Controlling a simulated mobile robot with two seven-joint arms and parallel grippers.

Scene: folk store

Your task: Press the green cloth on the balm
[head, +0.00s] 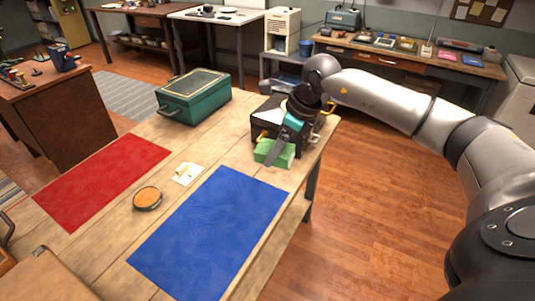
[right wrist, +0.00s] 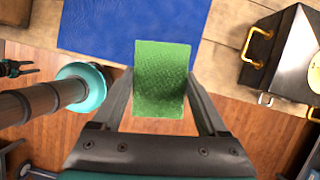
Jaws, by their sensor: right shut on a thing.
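The green cloth (head: 275,152) is a small folded block held over the right end of the wooden table, in front of a black case. My right gripper (head: 277,147) is shut on it; in the right wrist view the cloth (right wrist: 161,80) sits between the two fingers, with the blue mat beyond it. The balm (head: 147,197) is a round, shallow tin with an orange top. It stands on the table between the red and blue mats, well apart from the cloth. I do not see my left gripper clearly in the head view.
A blue mat (head: 208,235) and a red mat (head: 103,180) lie on the table. A small white card (head: 187,175) with a pale yellow piece on it lies behind the balm. A green metal box (head: 194,96) and the black case (head: 262,130) with gold handles stand at the back.

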